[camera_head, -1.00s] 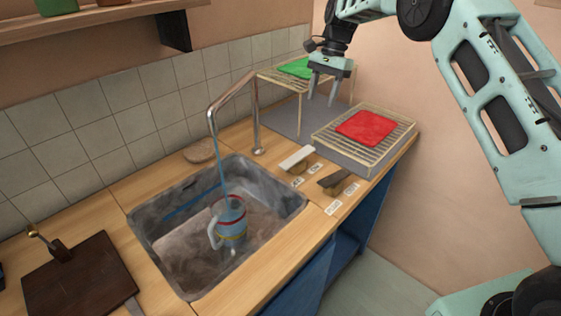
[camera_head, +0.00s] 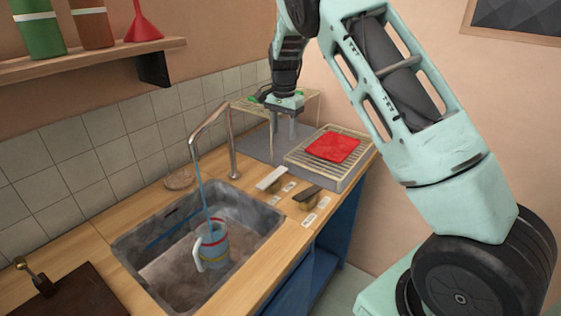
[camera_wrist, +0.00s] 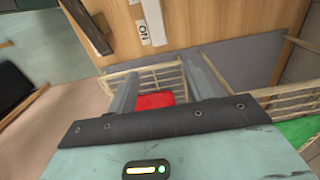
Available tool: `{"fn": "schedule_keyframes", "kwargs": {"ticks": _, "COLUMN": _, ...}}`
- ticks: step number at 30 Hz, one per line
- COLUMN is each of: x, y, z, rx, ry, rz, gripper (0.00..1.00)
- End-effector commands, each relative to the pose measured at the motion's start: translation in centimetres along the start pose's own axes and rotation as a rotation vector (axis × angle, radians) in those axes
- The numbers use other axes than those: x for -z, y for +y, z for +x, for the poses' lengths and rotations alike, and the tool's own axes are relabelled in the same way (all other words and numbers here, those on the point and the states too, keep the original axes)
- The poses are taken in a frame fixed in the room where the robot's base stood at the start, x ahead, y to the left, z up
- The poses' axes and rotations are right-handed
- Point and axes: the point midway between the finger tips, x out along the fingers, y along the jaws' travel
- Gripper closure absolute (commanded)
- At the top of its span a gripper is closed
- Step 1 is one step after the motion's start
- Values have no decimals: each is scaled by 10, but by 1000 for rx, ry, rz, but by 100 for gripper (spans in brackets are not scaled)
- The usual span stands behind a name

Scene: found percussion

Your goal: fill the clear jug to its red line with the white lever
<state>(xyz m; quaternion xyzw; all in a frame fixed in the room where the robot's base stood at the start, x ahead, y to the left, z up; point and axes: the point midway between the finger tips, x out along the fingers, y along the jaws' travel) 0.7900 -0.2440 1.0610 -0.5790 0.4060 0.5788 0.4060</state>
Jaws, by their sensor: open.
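The clear jug (camera_head: 214,250) stands in the sink with its handle to the left. It has a red line near its upper part and a yellow line lower down. A thin blue stream runs from the tap (camera_head: 232,145) into its mouth. The jug looks bluish inside, but I cannot tell the exact level against the red line. The white lever (camera_head: 271,180) lies on the counter right of the sink; it also shows in the wrist view (camera_wrist: 153,22). My gripper (camera_head: 283,138) is open and empty, pointing down beyond the white lever, near the racks, apart from the lever.
A dark lever (camera_head: 307,194) sits right of the white one, with small labels beside both. A wire rack (camera_head: 300,160) holds a red cloth (camera_head: 333,147); another rack stands behind my gripper. A dark board (camera_head: 80,298) lies left of the sink (camera_head: 150,262).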

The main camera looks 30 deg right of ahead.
Motion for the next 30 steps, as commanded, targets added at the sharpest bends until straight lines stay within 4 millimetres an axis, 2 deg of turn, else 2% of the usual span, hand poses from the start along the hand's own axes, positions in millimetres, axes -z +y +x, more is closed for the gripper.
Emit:
{"fn": "schedule_keyframes", "kwargs": {"ticks": 9, "x": 0, "y": 1, "z": 67, "rx": -5, "ry": -2, "rz": 0, "gripper": 49}}
{"fn": "schedule_keyframes", "kwargs": {"ticks": 15, "x": 0, "y": 1, "z": 102, "rx": -3, "ry": -1, "rz": 0, "gripper": 49}}
{"fn": "schedule_keyframes", "kwargs": {"ticks": 21, "x": 0, "y": 0, "z": 120, "rx": -1, "ry": 0, "rz": 0, "gripper": 49}}
{"fn": "schedule_keyframes", "kwargs": {"ticks": 30, "x": 0, "y": 0, "z": 124, "rx": 0, "ry": 0, "rz": 0, "gripper": 49}}
